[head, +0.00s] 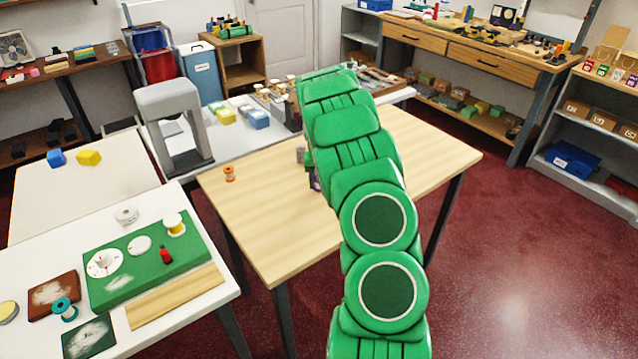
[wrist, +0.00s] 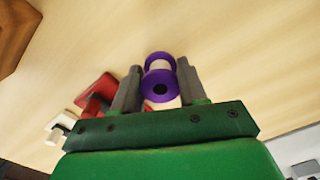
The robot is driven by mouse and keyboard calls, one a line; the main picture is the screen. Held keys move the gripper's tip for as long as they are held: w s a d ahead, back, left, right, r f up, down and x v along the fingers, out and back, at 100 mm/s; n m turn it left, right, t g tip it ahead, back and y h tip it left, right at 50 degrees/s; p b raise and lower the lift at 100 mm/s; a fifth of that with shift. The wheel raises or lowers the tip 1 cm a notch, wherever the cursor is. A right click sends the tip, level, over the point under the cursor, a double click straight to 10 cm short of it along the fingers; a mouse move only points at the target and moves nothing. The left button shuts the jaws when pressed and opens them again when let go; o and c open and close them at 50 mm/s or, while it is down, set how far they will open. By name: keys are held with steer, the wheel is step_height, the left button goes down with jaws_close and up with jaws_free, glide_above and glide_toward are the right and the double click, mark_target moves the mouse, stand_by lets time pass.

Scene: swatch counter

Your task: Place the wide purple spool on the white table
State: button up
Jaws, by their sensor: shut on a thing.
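The wide purple spool (wrist: 160,78) has purple flanges and a pale core. It sits between the two grey fingers of my gripper (wrist: 158,88), which is shut on it over the pale wooden table (wrist: 240,50). In the head view a small bit of purple (head: 317,184) shows beside my green arm, which hides most of the gripper. I cannot tell whether the spool touches the wood. White tabletops show at front left (head: 30,255), further back at left (head: 60,205) and behind the wooden table (head: 240,140).
An orange spool (head: 229,173) stands on the wooden table's left part. The front-left white top holds a green board (head: 130,285), a wooden strip (head: 175,297) and small items. The white top behind it has blue and yellow blocks (head: 88,157) and much bare room.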

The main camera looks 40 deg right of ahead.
steer(key=shift+f, duration=0.55)
steer(key=shift+f, duration=0.1)
steer(key=o, duration=1.1)
steer(key=shift+o, duration=0.5)
step_height(320, 180, up, 12)
